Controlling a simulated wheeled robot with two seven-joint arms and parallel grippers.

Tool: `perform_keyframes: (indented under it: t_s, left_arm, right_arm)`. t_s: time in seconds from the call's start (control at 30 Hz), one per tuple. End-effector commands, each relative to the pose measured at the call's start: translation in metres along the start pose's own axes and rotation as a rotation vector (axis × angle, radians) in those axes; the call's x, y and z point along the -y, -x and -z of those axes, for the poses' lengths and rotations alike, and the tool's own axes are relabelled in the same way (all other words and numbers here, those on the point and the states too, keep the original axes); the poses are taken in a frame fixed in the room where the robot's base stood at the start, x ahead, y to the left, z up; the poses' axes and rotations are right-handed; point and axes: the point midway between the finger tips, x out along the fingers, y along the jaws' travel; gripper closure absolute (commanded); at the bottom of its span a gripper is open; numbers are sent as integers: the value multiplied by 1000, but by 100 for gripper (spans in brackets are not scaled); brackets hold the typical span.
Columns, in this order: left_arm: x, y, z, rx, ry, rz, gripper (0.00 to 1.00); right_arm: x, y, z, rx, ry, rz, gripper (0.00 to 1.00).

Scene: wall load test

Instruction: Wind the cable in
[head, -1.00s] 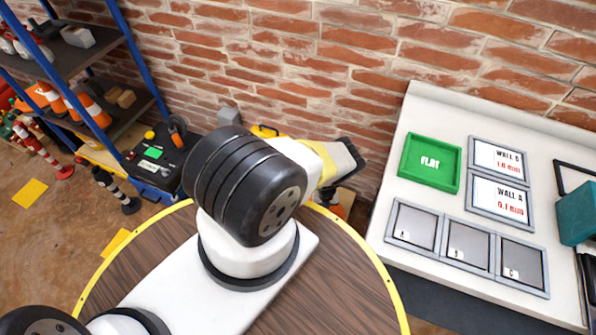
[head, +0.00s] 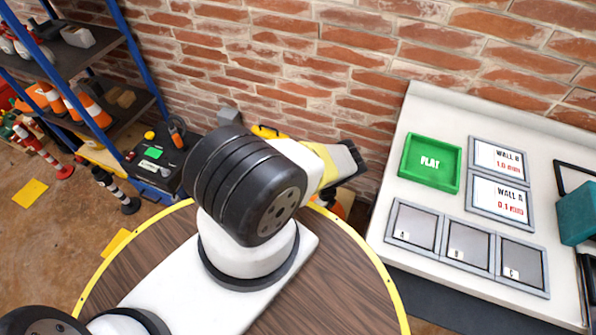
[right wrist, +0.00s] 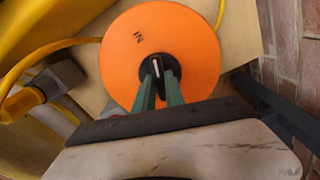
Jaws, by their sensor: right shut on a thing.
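In the right wrist view an orange reel disc (right wrist: 200,55) faces the camera, with "IN" written on it and a black knob (right wrist: 160,66) at its middle. My right gripper (right wrist: 161,82) is shut on this knob with its green fingers. A yellow cable (right wrist: 50,46) runs beside the reel at the left and above it. In the head view my right arm reaches toward the brick wall and hides most of what is below its dark wrist end. My left gripper is not in view.
A white bench at the right bears a green tray (head: 457,163) marked "FLAT", two wall readout panels (head: 500,196) and several grey plates (head: 413,225). A blue-framed shelf (head: 115,30) with cones stands at the left. A round wooden top (head: 300,300) lies under my arm.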

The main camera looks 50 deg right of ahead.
Motion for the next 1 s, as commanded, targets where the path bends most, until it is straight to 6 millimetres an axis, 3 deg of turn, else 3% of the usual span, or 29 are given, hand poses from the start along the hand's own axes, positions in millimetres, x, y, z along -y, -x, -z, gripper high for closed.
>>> perform_keyframes:
  t_s: [0.43,1.0]
  left_arm:
    - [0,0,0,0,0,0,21]
    - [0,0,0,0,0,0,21]
  right_arm:
    - [0,0,1,-1,249,0,100]
    - [0,0,1,-2,295,0,100]
